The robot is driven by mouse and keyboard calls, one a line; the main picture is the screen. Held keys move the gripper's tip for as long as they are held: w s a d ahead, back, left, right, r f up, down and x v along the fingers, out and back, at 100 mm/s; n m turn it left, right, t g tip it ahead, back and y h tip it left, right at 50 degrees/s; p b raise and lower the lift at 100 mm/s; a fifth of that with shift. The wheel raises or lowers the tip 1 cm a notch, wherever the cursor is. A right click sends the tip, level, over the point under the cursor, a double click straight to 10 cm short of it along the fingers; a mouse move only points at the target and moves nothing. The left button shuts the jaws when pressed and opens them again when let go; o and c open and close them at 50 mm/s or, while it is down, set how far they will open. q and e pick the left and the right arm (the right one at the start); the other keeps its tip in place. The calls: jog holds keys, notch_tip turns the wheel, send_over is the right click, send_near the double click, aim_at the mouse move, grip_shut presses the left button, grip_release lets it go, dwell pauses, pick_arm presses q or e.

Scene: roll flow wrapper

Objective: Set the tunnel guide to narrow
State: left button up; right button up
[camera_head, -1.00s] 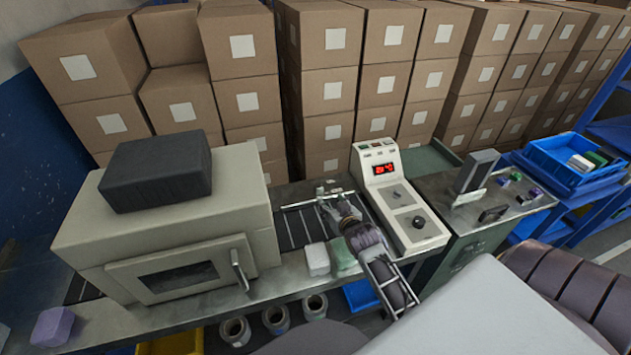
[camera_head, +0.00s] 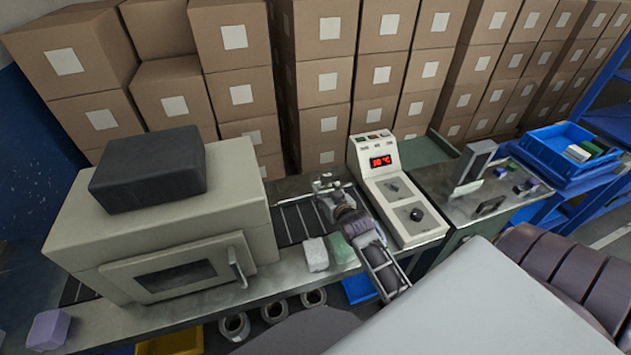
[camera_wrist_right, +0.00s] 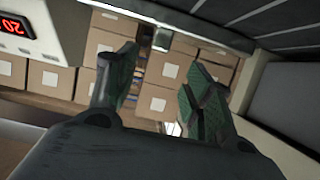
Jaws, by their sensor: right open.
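The cream wrapper tunnel (camera_head: 90,240) stands at the left with a dark block on top and a windowed door in front. A roller conveyor (camera_head: 292,222) runs from its right side. A small metal fitting (camera_head: 322,184) stands at the conveyor's back; I cannot tell whether it is the tunnel guide or how it is set. My right gripper (camera_head: 325,203) is over the conveyor's right end, near this fitting, and hides part of it. In the right wrist view the gripper (camera_wrist_right: 160,90) has its fingers apart with nothing between them. My left gripper is not in view.
The control panel (camera_head: 415,228) with a red display stands close to my right arm. A white block (camera_head: 315,254) and a green block (camera_head: 341,248) lie at the front edge. A side table (camera_head: 440,190) and a blue bin (camera_head: 555,155) are at the right. Stacked cartons (camera_head: 325,60) fill the back.

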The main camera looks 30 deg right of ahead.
aim_at(317, 182)
jog(key=shift+x, duration=6.4)
jog(key=shift+d+r, duration=0.1)
grip_shut()
